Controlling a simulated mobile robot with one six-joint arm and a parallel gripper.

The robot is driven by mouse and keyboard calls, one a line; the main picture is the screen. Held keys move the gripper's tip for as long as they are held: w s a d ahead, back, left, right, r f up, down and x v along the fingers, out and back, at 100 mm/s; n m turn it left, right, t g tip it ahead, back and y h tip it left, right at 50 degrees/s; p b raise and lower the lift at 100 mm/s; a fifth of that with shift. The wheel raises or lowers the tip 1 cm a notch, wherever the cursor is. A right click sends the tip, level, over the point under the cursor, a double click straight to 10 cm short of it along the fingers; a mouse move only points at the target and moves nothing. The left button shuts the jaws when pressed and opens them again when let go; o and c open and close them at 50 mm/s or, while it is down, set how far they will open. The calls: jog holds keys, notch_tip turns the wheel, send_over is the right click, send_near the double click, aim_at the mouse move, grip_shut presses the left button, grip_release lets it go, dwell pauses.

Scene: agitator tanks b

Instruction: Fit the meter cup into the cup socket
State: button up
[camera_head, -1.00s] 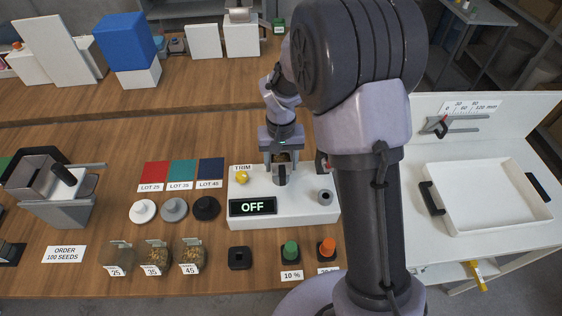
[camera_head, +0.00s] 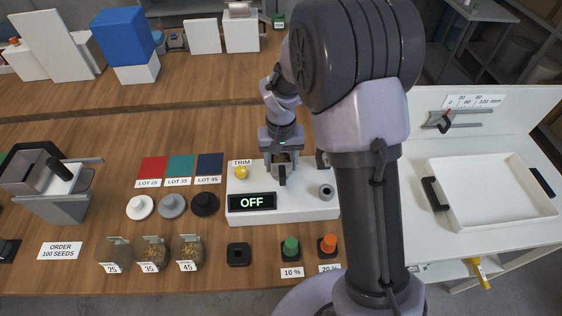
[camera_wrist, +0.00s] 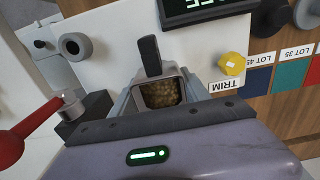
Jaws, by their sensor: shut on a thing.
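My gripper (camera_head: 282,160) is over the white meter box (camera_head: 294,206), behind its OFF display, pointing down. In the wrist view it is shut on the meter cup (camera_wrist: 161,92), a squarish grey cup with tan seeds inside. A dark upright tab (camera_wrist: 150,56) stands at the cup's far side. In the head view the gripper and tab hide most of the cup. I cannot make out the cup socket, nor whether the cup touches the box; the area under the cup is hidden.
A yellow TRIM knob (camera_head: 241,172) and a grey ring (camera_head: 326,191) flank the gripper on the box. In front stand seed jars (camera_head: 152,254), an empty black square holder (camera_head: 238,255), and green (camera_head: 291,247) and orange (camera_head: 327,245) pieces. A red-handled part (camera_wrist: 20,145) shows at the wrist view's left.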

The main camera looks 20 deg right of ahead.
jog(key=shift+f, duration=0.25)
jog(key=o, duration=1.6)
jog(key=shift+o, duration=0.2)
notch_tip(320, 180, up, 18)
jog(key=p, duration=0.5)
jog(key=s+a+m+t+y+b, duration=0.1)
jog(key=s+b, duration=0.4)
jog(key=s, duration=0.6)
jog(key=s+a+f+m+t+y+b, duration=0.1)
jog(key=s+a+t+b, duration=0.2)
jog(key=s+b, duration=0.3)
jog(key=s+t, duration=0.1)
jog(key=s, duration=0.4)
jog(key=shift+s+t, duration=0.2)
jog(key=shift+t, duration=0.2)
